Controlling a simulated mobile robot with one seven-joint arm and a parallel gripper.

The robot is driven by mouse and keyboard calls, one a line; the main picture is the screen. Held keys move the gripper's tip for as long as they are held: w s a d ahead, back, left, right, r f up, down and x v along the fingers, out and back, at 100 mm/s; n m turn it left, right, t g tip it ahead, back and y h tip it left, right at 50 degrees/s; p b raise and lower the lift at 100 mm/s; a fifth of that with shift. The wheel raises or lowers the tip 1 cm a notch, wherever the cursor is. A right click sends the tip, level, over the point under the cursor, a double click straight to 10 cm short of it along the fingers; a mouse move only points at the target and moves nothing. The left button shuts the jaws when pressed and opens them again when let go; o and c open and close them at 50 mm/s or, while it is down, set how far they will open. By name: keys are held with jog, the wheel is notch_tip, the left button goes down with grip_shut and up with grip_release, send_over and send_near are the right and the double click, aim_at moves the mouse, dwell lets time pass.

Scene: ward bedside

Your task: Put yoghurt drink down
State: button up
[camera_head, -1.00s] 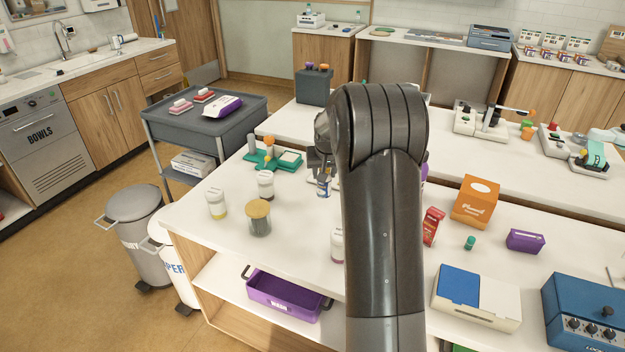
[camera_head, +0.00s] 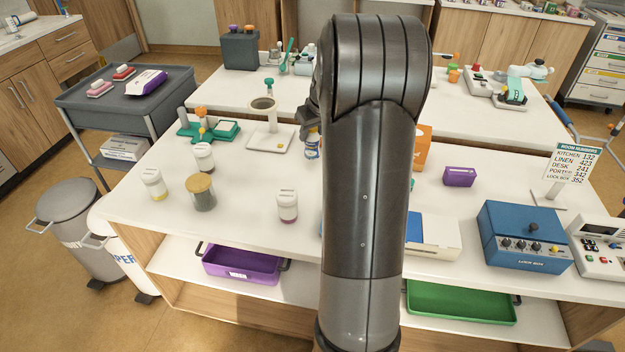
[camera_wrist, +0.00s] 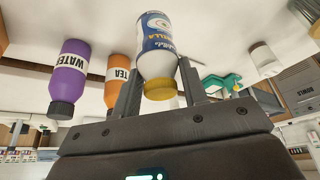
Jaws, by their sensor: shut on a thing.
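The yoghurt drink is a small bottle (camera_head: 312,147) with a blue-and-white label and a yellow cap. It also shows large in the wrist view (camera_wrist: 157,40), upright like its neighbours in that upside-down picture. My gripper (camera_wrist: 160,82) is shut on it, one finger on each side near the cap. In the head view my gripper (camera_head: 312,118) is mostly hidden by my arm, with the bottle below it, over the white table (camera_head: 245,225). I cannot tell whether the bottle's base touches the table.
In the wrist view a purple WATER bottle (camera_wrist: 70,75) and an orange TEA bottle (camera_wrist: 118,72) stand beside the held bottle. A white stand (camera_head: 268,135), jars (camera_head: 203,195) and a small bottle (camera_head: 287,205) stand left of my arm. A purple box (camera_head: 460,177) and blue lock box (camera_head: 525,235) stand right.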

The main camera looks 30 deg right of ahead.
aim_at(314, 158)
jog(key=f, duration=0.5)
jog(key=shift+s+d+f, duration=0.15)
jog(key=shift+s, duration=0.1)
jog(key=shift+f, duration=2.35)
jog(key=shift+f, duration=0.1)
jog(key=o, duration=1)
